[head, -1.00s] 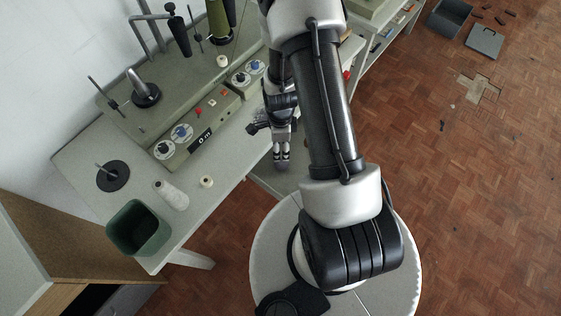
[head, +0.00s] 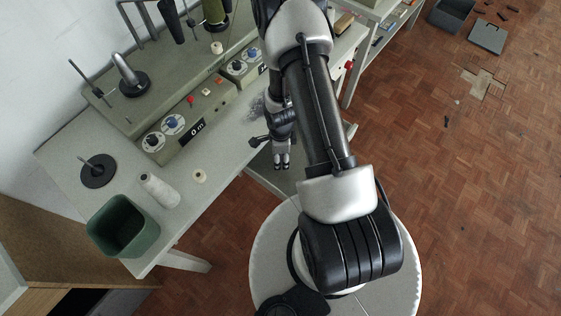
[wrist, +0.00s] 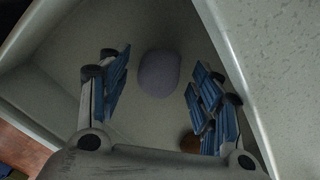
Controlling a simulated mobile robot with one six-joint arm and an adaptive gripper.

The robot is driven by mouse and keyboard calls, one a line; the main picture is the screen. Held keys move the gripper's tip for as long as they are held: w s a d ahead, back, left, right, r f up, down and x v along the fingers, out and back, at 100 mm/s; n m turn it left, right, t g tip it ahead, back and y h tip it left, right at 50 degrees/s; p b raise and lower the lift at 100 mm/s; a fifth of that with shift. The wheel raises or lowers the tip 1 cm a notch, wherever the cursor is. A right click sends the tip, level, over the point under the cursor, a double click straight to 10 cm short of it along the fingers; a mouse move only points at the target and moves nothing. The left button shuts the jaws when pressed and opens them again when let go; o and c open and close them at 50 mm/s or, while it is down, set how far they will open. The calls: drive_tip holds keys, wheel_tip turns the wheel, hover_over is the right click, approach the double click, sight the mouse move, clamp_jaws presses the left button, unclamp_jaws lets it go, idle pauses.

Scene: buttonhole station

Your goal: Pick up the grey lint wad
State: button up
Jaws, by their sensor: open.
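The grey lint wad (wrist: 160,73) appears in the wrist view as a smooth, rounded, lavender-grey lump on the pale floor of a walled compartment (wrist: 60,95). My gripper (wrist: 158,95) is open, with blue-padded fingers left and right of the lump. I see clear gaps on both sides and no contact; the height above it is hard to judge. In the head view my gripper (head: 282,166) points down at the bench's front edge, over a grey recess (head: 268,182). The lump cannot be made out there.
A brown round thing (wrist: 190,143) is partly hidden behind the right finger. Compartment walls rise close on both sides. On the bench are a grey fuzzy tangle (head: 256,107) beside my wrist, a control box (head: 188,122), a white cone (head: 158,190) and a green bin (head: 123,226).

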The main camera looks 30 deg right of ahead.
drive_tip(key=shift+f, duration=0.5)
drive_tip(key=c, duration=0.7)
